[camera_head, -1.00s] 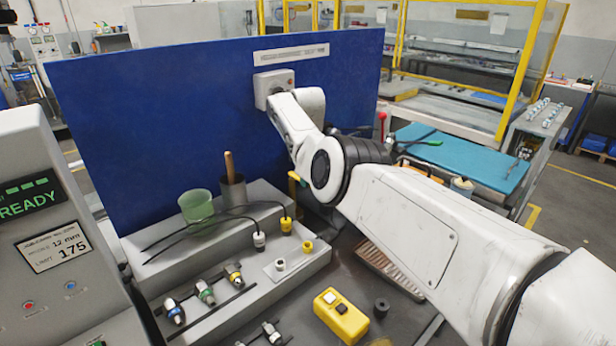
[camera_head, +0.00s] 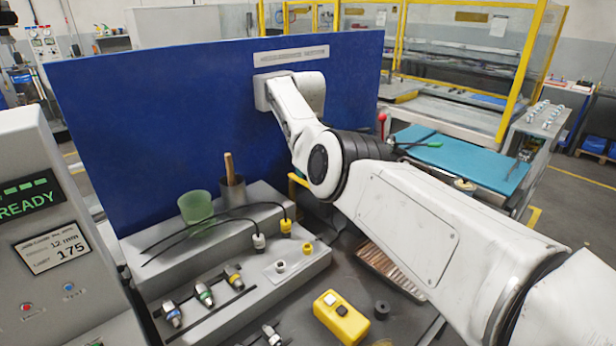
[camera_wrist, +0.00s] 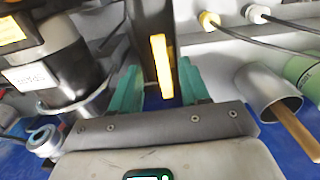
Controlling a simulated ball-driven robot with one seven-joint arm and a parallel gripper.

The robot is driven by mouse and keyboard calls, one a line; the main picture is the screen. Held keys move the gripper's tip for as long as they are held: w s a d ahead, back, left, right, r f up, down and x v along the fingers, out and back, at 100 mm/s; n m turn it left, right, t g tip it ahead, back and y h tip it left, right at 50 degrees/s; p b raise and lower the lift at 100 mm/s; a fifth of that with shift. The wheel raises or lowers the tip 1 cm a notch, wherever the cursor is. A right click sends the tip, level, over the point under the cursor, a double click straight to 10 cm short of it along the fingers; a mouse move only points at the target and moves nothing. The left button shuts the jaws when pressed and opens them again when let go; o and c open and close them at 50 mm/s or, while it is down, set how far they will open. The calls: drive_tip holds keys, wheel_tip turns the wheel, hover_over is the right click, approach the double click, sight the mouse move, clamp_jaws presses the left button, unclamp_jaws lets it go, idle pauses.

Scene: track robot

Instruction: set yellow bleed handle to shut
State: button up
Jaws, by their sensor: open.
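The yellow bleed handle (camera_wrist: 162,66) shows in the wrist view as an upright yellow bar in front of a dark column. My gripper (camera_wrist: 158,70) is open, with one teal finger to the left and one to the right of the bar in the picture. Gaps show on both sides, the right one narrower; I cannot tell the depth between fingertips and handle. In the head view a yellow piece (camera_head: 298,182), apparently the handle, shows beside my arm, partly hidden. My gripper is hidden behind the arm there.
A black and white cylinder (camera_wrist: 62,62) stands close on the left in the wrist view. A grey cup (camera_wrist: 262,92) with a wooden stick and a green cup (camera_head: 196,208) stand near. Cabled plugs (camera_head: 285,226) sit on the grey step. A blue panel (camera_head: 160,110) rises behind.

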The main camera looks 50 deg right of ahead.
wheel_tip(320, 180, up, 7)
drive_tip(key=shift+b, duration=0.4)
idle(0.4)
